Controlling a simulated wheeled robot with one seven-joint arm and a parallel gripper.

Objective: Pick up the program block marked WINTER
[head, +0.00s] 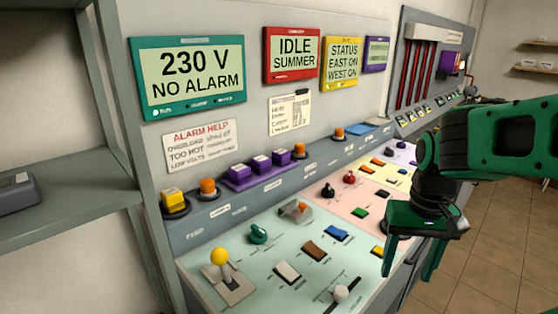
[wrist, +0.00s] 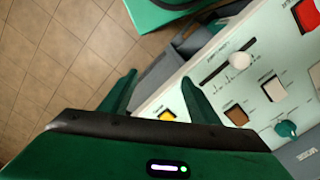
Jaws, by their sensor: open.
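Three purple blocks (head: 262,163) with pale tops stand in a row in a purple rack (head: 238,184) on the console's raised ledge. Their markings are too small to read, so I cannot tell which one is WINTER. My gripper (head: 410,272) is open and empty, fingers pointing down, to the right of the rack and beyond the console's front edge. In the wrist view, the two fingers (wrist: 160,82) are spread with nothing held between them. The rack and blocks do not show there.
The sloped console panel (head: 262,290) bears a yellow-knobbed lever (head: 219,257), a teal knob (head: 258,233) and several rocker switches. A red screen (head: 291,55) reads IDLE SUMMER. A grey shelf (head: 75,194) stands left; the tiled floor (head: 490,255) is clear.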

